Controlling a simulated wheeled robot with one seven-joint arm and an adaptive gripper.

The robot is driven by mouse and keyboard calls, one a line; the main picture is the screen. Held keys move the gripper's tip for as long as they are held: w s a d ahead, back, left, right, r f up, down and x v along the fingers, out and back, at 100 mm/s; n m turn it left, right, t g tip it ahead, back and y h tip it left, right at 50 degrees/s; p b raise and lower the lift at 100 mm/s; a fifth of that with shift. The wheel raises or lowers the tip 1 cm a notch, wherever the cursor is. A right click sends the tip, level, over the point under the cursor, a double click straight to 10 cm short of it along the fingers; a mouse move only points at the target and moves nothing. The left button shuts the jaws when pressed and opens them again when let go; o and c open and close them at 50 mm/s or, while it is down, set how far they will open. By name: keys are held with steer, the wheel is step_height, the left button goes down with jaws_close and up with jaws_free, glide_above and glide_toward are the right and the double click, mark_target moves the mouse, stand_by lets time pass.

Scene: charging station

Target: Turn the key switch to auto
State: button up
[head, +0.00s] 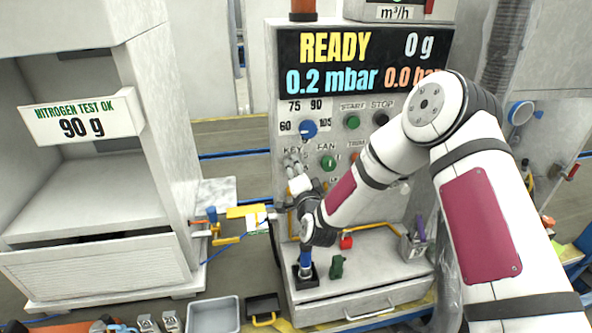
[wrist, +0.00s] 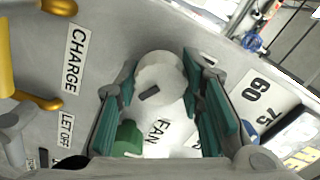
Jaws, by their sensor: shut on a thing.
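The key switch (wrist: 159,72) is a pale round knob with a short dark bar on it, on the grey panel in the wrist view. My gripper's green-padded fingers (wrist: 160,92) stand on either side of it, and my gripper is shut on it. No auto marking can be read, so I cannot tell which position the switch is in.
The green FAN knob (wrist: 128,138) is close beside my fingers; it also shows in the head view (head: 328,162). A blue dial (head: 308,129) sits above, with green START (head: 352,122) and black STOP (head: 381,118) buttons to its right. The display (head: 362,62) reads READY.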

steer(key=o, duration=1.2)
steer(key=shift+s, duration=0.1)
steer(key=v, duration=1.2)
steer(key=shift+r, duration=0.15)
